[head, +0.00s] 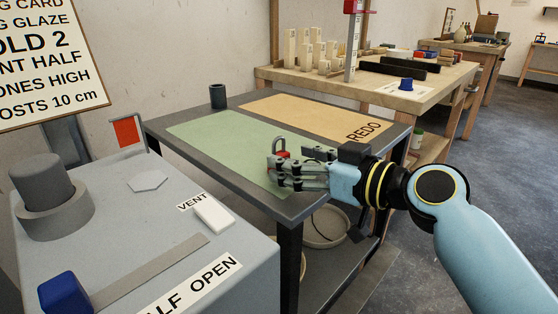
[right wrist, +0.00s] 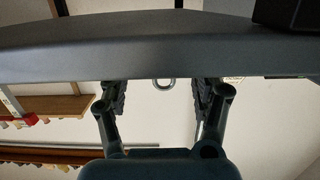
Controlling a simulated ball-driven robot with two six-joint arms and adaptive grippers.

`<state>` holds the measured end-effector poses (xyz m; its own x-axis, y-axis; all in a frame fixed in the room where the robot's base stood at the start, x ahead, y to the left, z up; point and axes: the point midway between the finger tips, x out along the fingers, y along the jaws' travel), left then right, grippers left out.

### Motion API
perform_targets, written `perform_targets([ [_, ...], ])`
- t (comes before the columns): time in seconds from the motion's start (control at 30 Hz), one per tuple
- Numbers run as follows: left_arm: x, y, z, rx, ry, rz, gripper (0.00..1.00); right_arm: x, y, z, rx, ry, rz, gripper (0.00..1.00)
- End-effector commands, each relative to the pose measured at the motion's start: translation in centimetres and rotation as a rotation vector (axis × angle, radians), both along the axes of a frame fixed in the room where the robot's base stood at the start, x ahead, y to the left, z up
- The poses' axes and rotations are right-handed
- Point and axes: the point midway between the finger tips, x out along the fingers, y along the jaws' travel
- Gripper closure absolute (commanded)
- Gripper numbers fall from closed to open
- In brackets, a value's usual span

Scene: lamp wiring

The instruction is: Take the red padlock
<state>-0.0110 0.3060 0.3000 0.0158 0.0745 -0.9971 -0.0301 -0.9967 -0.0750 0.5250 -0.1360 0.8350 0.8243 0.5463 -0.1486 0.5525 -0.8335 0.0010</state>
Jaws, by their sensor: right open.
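The red padlock (head: 281,154) is a small red shape at the front edge of the green mat (head: 215,135). It is partly hidden behind the fingers of my right gripper. My right gripper (head: 274,172) reaches in from the right over the near part of the table and is open. In the right wrist view, a small grey metal ring (right wrist: 163,84), perhaps the padlock's shackle, shows between the two spread fingers (right wrist: 160,98), apart from both. The red body cannot be made out there. My left gripper is not in view.
A tan REDO mat (head: 310,112) lies behind the green one, with a dark cup (head: 218,96) at the far left corner. A grey kiln-like box (head: 190,265) with a red flag (head: 127,132) stands at the left. The green mat's middle is clear.

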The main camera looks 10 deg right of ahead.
Motion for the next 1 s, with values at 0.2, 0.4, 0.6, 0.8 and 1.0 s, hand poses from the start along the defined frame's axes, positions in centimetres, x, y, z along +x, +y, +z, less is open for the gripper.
perform_targets([
  [0.2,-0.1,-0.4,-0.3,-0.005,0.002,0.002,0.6,2.5,2.1,-0.7,0.003,0.001,0.0,0.35],
  [0.4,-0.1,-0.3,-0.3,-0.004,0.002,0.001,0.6,3.1,2.5,-0.8,0.001,0.001,0.001,0.35],
  [0.6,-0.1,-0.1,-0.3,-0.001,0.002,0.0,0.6,3.0,2.5,-0.8,0.001,0.001,0.0,0.46],
  [0.8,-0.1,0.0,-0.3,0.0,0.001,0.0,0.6,3.0,2.5,-0.8,0.001,0.001,0.0,0.73],
  [1.0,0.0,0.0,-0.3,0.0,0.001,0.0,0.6,3.0,2.5,-0.8,0.001,0.001,0.0,0.98],
])
